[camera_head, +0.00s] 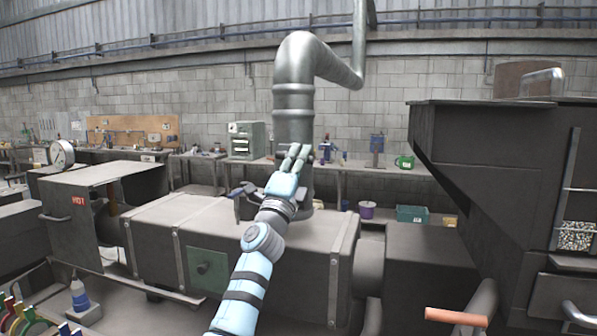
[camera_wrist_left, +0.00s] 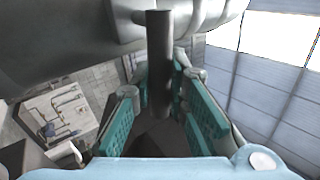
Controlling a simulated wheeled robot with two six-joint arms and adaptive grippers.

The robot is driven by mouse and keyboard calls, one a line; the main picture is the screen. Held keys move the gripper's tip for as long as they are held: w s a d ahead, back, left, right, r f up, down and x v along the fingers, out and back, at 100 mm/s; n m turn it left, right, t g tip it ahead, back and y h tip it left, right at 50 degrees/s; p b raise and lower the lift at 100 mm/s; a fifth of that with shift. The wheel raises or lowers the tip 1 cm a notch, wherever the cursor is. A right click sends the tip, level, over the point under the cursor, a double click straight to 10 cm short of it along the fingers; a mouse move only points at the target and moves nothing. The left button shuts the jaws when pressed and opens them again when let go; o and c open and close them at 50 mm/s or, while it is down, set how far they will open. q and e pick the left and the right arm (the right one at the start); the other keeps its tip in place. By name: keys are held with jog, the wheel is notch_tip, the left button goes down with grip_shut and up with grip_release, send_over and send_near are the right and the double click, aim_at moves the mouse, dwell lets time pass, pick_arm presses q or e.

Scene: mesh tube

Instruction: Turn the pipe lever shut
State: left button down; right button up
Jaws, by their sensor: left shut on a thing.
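The grey metal pipe (camera_head: 294,100) rises from the dark duct in the middle of the head view and bends to the right at the top. My left gripper (camera_head: 298,155) is at the lower part of this pipe. In the left wrist view, the pipe lever (camera_wrist_left: 160,65) is a dark round bar standing between the teal finger pads of my left gripper (camera_wrist_left: 160,110). The gripper is shut on the lever. In the head view the fingers hide the lever. My right gripper is in neither view.
A long dark duct (camera_head: 310,245) lies below the pipe. A large dark hopper (camera_head: 470,150) stands at the right. A workbench (camera_head: 370,168) with a green mug (camera_head: 405,162) runs along the back wall. A spray bottle (camera_head: 79,294) stands at the lower left.

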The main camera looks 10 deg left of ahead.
pick_arm(q)
jog(key=shift+r+n+y+b, duration=0.1)
jog(key=shift+n+y+b, duration=0.4)
jog(key=shift+n+y, duration=0.45)
jog(key=shift+r+n, duration=0.1)
jog(key=shift+n, duration=0.15)
jog(key=c, duration=1.6)
grip_release()
jog(key=shift+o, duration=0.2)
